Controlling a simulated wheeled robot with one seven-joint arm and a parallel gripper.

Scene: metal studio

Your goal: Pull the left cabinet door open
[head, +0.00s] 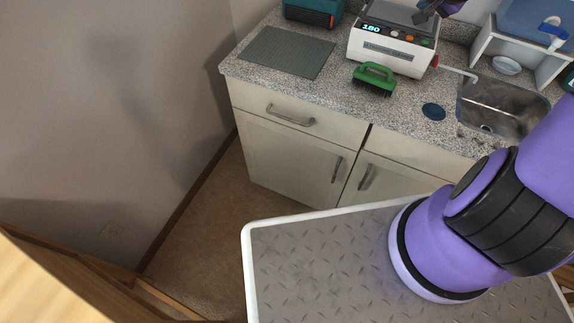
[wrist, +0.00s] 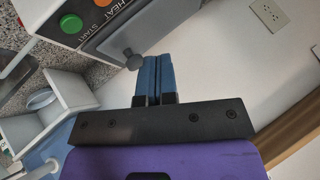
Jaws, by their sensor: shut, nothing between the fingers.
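The left cabinet door (head: 280,160) is a pale panel under the granite counter and looks shut. Its upright metal handle (head: 336,168) is near its right edge. My gripper (head: 421,17) is at the top of the head view, over the white machine and well above and behind the door. In the wrist view its blue fingers (wrist: 154,78) are together with nothing between them. The door is not in the wrist view.
A right cabinet door handle (head: 366,177) is close beside the left one. A drawer handle (head: 290,116) is above the left door. The white machine (head: 390,50), green brush (head: 374,76) and sink (head: 500,105) are on the counter. Floor before the left door is clear.

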